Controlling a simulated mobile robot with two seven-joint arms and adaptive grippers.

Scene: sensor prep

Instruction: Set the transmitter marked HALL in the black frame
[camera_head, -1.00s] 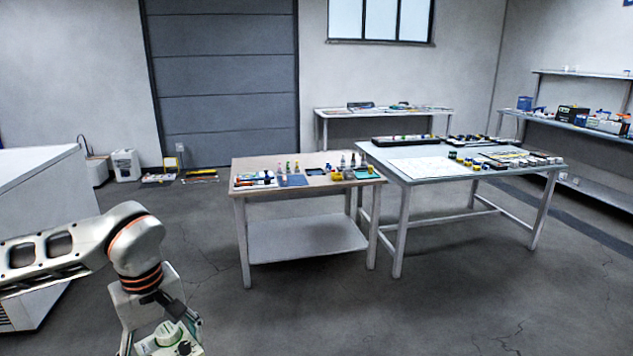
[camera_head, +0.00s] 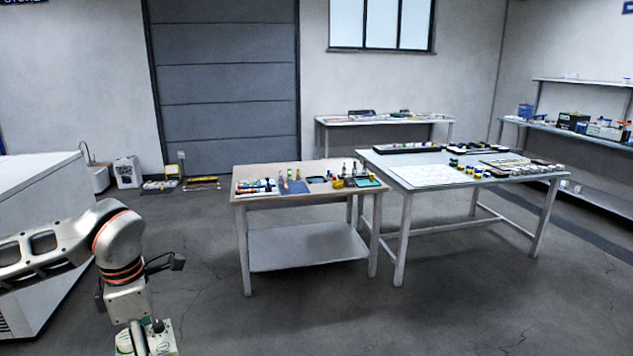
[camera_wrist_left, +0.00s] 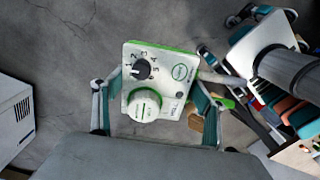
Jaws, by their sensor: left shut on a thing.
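My left gripper (camera_wrist_left: 155,102) is shut on a white transmitter (camera_wrist_left: 150,65) with a green edge, a black knob over a number scale, a white knob and an oval green badge. Small lettering near the white knob may read HALL, but it is blurred. The transmitter is held clear above the floor, between the two teal fingers. In the head view the transmitter (camera_head: 160,338) shows at the bottom edge, partly cut off. A dark flat rectangle (camera_head: 318,179) on the nearer wood-topped table may be the black frame; it is too small to be sure.
The wood-topped table (camera_head: 250,203) holds bottles, a blue mat and small parts. A larger white table (camera_head: 400,187) stands to its right. A white cabinet (camera_head: 50,200) stands at left. Bare concrete floor (camera_head: 300,320) lies open before the tables. Coloured items (camera_wrist_left: 285,110) show at right in the wrist view.

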